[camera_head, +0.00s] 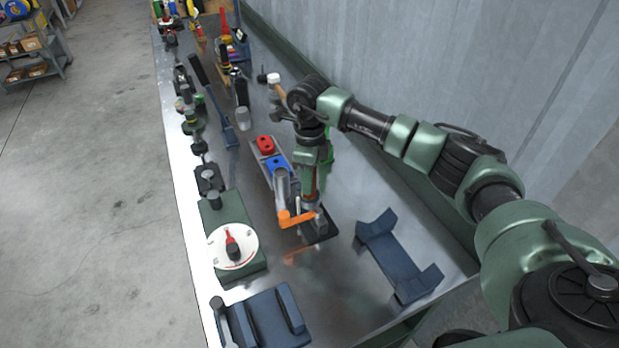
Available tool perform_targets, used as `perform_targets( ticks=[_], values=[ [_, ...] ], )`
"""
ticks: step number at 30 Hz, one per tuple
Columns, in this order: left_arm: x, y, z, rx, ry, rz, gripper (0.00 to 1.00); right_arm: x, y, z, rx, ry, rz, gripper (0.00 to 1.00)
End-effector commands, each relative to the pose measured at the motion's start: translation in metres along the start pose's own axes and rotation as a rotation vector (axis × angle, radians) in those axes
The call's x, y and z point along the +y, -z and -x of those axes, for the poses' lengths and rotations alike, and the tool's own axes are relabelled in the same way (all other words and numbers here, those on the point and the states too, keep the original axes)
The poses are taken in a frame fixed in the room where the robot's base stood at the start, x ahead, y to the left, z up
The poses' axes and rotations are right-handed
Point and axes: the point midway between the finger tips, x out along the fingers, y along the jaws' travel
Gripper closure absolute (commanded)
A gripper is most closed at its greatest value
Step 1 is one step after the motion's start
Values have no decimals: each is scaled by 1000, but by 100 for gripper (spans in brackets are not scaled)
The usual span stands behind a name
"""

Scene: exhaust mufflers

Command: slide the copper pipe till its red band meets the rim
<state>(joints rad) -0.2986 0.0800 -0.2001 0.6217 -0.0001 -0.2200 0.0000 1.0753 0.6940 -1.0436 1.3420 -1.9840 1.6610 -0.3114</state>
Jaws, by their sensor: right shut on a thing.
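My right gripper (310,203) points down over the middle of the bench, and its jaws are closed at a bright orange, bent piece (293,218) that looks like the copper pipe. The arm hides much of the contact. A grey metal cylinder (282,186) stands just left of the gripper, close to the orange piece. A dark block (322,228) sits below the gripper. I cannot make out the red band or the rim. My left gripper is not in view.
A blue-grey cradle (392,257) lies to the right. A green box with a white dial (232,247) and a dark blue holder (265,318) line the left edge. A tray holds red (265,146) and blue (277,166) pieces. Tools crowd the far end.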

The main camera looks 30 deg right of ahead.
Motion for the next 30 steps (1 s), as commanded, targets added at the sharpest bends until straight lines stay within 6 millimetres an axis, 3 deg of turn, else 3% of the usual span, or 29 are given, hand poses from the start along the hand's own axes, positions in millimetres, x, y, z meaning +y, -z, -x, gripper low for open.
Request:
perform_targets(
  ticks=[12,24,25,27,30],
  values=[
    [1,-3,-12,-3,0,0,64,1,0,-15,2,-2,0,100],
    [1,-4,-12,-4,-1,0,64,1,1,-16,3,-3,0,100],
    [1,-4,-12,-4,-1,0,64,1,1,-16,3,-3,0,61],
    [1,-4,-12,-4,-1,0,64,1,0,-16,2,-2,0,41],
    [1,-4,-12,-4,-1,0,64,1,0,-15,2,-2,0,41]
  ],
)
